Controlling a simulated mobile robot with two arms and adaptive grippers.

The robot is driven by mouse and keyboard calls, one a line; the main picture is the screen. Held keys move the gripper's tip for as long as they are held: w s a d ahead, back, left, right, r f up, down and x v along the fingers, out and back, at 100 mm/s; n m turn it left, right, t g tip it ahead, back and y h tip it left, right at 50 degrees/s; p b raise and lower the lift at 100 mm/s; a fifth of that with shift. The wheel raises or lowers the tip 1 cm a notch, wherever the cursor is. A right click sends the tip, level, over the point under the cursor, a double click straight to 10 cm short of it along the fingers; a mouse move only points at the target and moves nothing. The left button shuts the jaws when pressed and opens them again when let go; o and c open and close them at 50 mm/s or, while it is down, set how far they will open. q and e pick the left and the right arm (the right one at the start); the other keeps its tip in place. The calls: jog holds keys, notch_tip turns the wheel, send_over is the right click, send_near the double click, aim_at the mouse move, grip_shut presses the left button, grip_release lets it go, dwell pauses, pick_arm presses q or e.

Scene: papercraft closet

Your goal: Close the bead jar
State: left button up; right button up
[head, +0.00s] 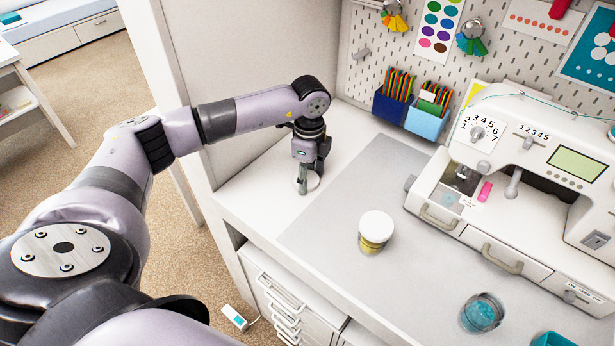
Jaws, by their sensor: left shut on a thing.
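My left gripper (303,181) points down at the left rear of the white desk. It is shut on a white round lid (314,181), low at the desk surface; I cannot tell whether the lid touches the desk. A clear jar of blue-teal beads (482,313) stands at the front right on the grey mat, with no lid seen on it. Another jar (376,231) with yellowish contents stands near the middle of the mat and has a white lid on. My right gripper is not in view.
A white sewing machine (530,150) fills the right rear of the desk. Blue and teal holders (408,112) with colourful strips stand by the pegboard. A teal item (553,340) is cut off at the bottom edge. The grey mat (340,200) is clear between gripper and yellowish jar.

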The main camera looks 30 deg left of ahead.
pick_arm(q)
jog(key=shift+r, duration=0.1)
notch_tip(320, 180, up, 14)
jog(key=r+b, duration=0.1)
jog(key=b, duration=0.3)
notch_tip(320, 180, up, 5)
jog(key=p, duration=0.1)
send_over(309, 179)
jog(key=shift+f, duration=0.1)
jog(key=shift+d, duration=0.1)
